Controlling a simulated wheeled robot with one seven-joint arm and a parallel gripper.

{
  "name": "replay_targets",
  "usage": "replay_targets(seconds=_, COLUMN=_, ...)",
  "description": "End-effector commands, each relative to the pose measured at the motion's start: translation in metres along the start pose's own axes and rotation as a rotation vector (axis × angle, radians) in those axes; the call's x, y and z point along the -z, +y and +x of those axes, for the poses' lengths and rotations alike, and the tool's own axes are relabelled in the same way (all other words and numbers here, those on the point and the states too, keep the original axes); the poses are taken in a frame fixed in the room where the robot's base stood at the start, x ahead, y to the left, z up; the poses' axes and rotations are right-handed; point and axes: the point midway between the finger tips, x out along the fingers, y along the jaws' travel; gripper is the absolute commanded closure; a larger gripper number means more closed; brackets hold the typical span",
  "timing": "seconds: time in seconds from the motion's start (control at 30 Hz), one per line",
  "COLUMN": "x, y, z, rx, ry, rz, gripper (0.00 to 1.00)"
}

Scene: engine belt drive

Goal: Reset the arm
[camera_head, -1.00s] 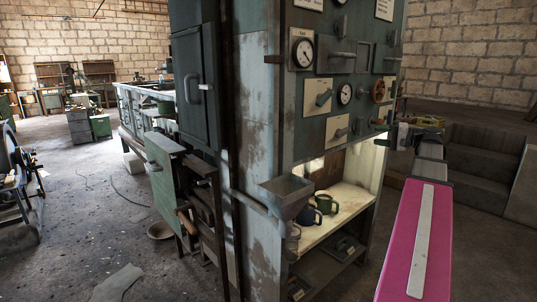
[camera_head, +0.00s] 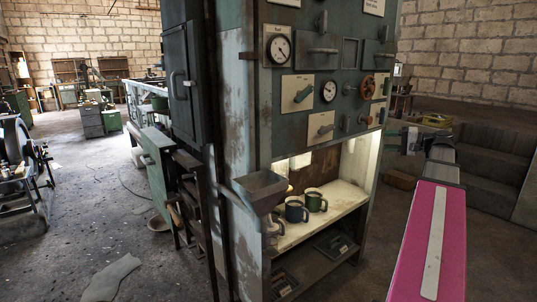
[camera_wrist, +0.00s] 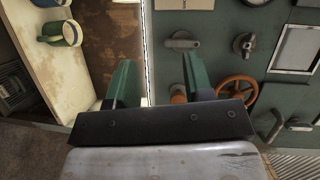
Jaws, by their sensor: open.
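My gripper (camera_wrist: 158,76) shows in the wrist view with two green fingers spread apart and nothing between them. It faces the front of a tall green control cabinet (camera_head: 345,105), close to the edge between the open shelf and the panel. My pink arm (camera_head: 433,240) runs up the right side of the head view. The gripper itself is small there and hard to make out. An orange-brown handwheel (camera_wrist: 237,92) is just right of the fingers in the wrist view, and it also shows on the panel in the head view (camera_head: 367,87).
Several mugs, including a green mug (camera_head: 316,202) and a blue mug (camera_head: 296,211), stand on the lit shelf (camera_head: 345,200). Gauges and levers cover the panel. Stone steps (camera_head: 495,165) lie right of my arm.

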Motion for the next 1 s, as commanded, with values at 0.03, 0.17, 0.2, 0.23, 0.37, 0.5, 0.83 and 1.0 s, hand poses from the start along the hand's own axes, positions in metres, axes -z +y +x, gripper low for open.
replay_targets(seconds=0.03, x=-0.002, y=0.005, z=0.005, rx=-0.011, ry=-0.003, rz=0.005, gripper=0.53)
replay_targets(seconds=0.17, x=-0.008, y=0.022, z=0.021, rx=-0.054, ry=-0.009, rz=0.020, gripper=0.53)
replay_targets(seconds=0.2, x=-0.009, y=0.029, z=0.026, rx=-0.069, ry=-0.011, rz=0.026, gripper=0.53)
replay_targets(seconds=0.23, x=-0.011, y=0.034, z=0.031, rx=-0.083, ry=-0.013, rz=0.031, gripper=0.53)
replay_targets(seconds=0.37, x=-0.022, y=0.060, z=0.054, rx=-0.151, ry=-0.025, rz=0.050, gripper=0.53)
replay_targets(seconds=0.5, x=-0.041, y=0.100, z=0.086, rx=-0.257, ry=-0.048, rz=0.072, gripper=0.53)
replay_targets(seconds=0.83, x=-0.124, y=0.227, z=0.169, rx=-0.644, ry=-0.149, rz=0.071, gripper=0.53)
replay_targets(seconds=1.0, x=-0.173, y=0.283, z=0.195, rx=-0.847, ry=-0.217, rz=0.021, gripper=0.53)
